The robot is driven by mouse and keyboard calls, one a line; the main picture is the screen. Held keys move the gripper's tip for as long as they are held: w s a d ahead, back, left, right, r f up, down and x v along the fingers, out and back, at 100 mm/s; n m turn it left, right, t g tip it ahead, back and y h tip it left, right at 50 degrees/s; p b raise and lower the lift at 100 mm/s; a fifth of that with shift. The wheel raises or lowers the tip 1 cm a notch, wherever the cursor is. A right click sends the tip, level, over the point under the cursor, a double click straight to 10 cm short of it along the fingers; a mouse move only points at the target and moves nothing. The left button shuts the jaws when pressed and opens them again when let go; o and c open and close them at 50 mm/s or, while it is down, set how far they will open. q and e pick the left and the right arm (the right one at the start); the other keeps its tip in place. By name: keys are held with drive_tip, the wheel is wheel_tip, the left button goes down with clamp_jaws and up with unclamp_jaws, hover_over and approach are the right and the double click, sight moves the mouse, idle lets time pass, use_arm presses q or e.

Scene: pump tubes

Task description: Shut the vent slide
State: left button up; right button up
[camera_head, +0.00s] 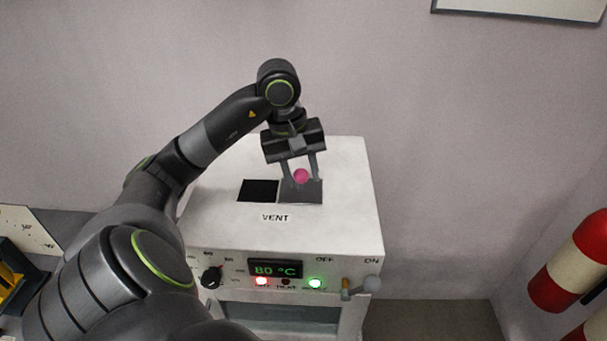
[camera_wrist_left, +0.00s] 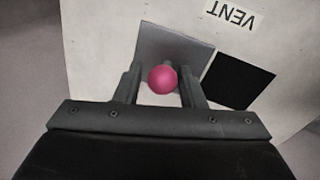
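The vent slide is a grey plate (camera_head: 312,193) on top of the white machine, to the right of a black square opening (camera_head: 258,190). A pink ball knob (camera_head: 301,176) stands on the plate. My left gripper (camera_head: 300,178) points down with one finger on each side of the knob. In the left wrist view the knob (camera_wrist_left: 162,79) sits between the two fingers, with the plate (camera_wrist_left: 172,45) beyond and the black opening (camera_wrist_left: 239,81) to the right. A gap seems to show beside the knob; contact is not clear. My right gripper is not in view.
The white machine (camera_head: 350,215) has a VENT label, a display reading 80 °C (camera_head: 275,269), a black dial (camera_head: 211,277) and a lever (camera_head: 362,286) on its front. Red and white cylinders (camera_head: 570,262) stand at the right. A wall is behind.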

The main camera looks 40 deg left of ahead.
use_arm(q)
drive_tip(key=shift+a+f, duration=0.15)
drive_tip(key=shift+f, duration=0.5)
